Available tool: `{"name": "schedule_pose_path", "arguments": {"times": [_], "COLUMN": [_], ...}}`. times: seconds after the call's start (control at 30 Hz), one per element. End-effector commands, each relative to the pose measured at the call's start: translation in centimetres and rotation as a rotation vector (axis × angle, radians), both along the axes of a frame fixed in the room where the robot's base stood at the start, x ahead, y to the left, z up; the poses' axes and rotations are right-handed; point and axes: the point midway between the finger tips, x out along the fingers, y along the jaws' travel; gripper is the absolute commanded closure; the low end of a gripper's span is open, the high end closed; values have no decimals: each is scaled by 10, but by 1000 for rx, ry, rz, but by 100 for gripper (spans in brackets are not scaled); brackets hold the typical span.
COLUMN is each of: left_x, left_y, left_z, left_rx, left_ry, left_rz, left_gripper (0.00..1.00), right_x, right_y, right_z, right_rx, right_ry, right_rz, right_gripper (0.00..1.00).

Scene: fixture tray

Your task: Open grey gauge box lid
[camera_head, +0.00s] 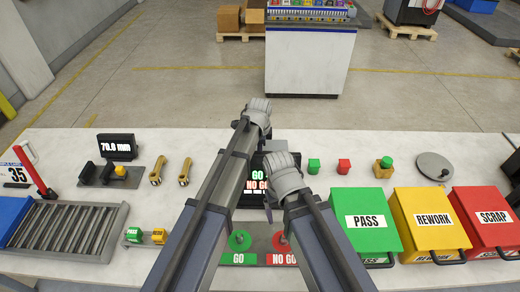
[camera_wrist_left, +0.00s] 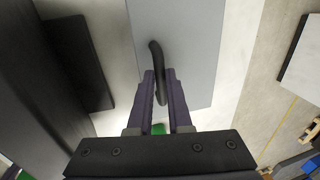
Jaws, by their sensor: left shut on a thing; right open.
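A plain grey panel (camera_wrist_left: 190,55), which looks like the gauge box lid, fills the middle of the left wrist view. A black bar handle (camera_wrist_left: 155,50) stands on it. My left gripper (camera_wrist_left: 161,78) is shut on this handle, with one purple finger on each side. In the head view my left arm reaches up the middle and its gripper is hidden. A small grey part (camera_head: 292,146), perhaps of the box, shows between the arms; most of it is hidden. My right gripper (camera_head: 285,175) is open and empty at the end of its arm, its fingers mostly hidden. How far the lid is raised I cannot tell.
A GO / NO GO screen (camera_head: 255,184) stands between the arms. Green PASS (camera_head: 366,222), yellow REWORK (camera_head: 432,218) and red SCRAP (camera_head: 490,216) boxes are at right. A roller rack (camera_head: 65,230) is at left. The table's back right holds small blocks and a grey disc (camera_head: 435,166).

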Motion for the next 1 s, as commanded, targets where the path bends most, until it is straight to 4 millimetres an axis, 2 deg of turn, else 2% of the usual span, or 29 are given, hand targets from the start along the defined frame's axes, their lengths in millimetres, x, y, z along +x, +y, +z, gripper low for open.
{"name": "schedule_pose_path", "arguments": {"times": [0.03,0.1,1.0], "left_x": [0,0,0], "left_y": [0,0,0], "left_z": [0,0,0], "left_rx": [0,0,0], "left_ry": [0,0,0], "left_rz": [0,0,0], "left_gripper": [94,100,100], "right_x": [0,0,0], "right_y": [0,0,0], "right_z": [0,0,0], "right_rx": [0,0,0], "right_ry": [0,0,0], "right_rz": [0,0,0], "right_gripper": [16,16,16]}}
